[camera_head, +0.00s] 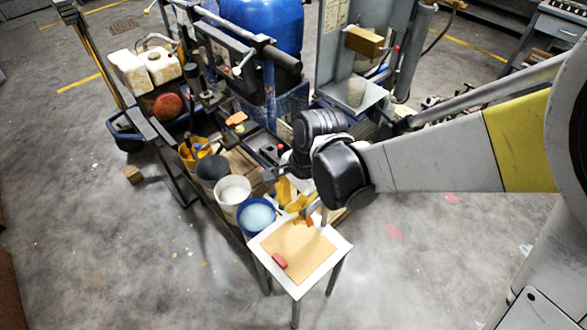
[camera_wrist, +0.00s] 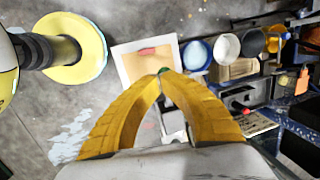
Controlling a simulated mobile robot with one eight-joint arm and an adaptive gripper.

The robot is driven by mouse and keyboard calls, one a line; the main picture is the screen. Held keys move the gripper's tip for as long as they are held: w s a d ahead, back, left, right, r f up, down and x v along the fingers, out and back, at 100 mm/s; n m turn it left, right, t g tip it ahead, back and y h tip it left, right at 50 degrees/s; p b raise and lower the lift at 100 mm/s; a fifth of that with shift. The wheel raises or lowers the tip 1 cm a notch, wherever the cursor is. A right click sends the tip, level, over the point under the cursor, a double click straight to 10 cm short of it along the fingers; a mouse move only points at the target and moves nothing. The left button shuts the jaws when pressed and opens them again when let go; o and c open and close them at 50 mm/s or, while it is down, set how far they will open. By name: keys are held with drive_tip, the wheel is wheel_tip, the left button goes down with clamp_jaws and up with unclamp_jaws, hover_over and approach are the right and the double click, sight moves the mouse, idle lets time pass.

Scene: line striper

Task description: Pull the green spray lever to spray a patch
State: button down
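The yellow fingers of my gripper (camera_wrist: 161,76) come together at their tips in the wrist view. A small green piece, which looks like the spray lever (camera_wrist: 166,72), shows right at the tips, and the fingers appear closed on it. In the head view my gripper (camera_head: 300,203) is low over the back edge of a small white-topped stand with a tan panel (camera_head: 300,250); the lever is not clear there. The stand's white edge (camera_wrist: 124,67) also shows beyond the fingertips in the wrist view. Parts of the sprayer around the lever are hidden by the fingers.
A red block (camera_head: 279,261) lies on the panel. A blue-rimmed bucket (camera_head: 257,215), a white bucket (camera_head: 233,190) and a dark bucket (camera_head: 212,168) stand beside it on the striper cart. A blue tank (camera_head: 262,25) stands behind. Floor left and in front is mostly clear.

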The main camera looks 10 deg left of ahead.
drive_tip(key=shift+s+f, duration=0.1)
drive_tip(key=f+t+h+b, duration=0.2)
drive_tip(key=f+b, duration=0.1)
drive_tip(key=s+a+f+t+h+b, duration=0.1)
drive_tip(key=shift+f+t+b, duration=0.2)
drive_tip(key=shift+t+b, duration=0.1)
idle(0.4)
drive_tip(key=shift+s+a+r, duration=0.1)
idle(0.4)
drive_tip(key=shift+r+p, duration=0.65)
drive_tip(key=shift+r, duration=0.1)
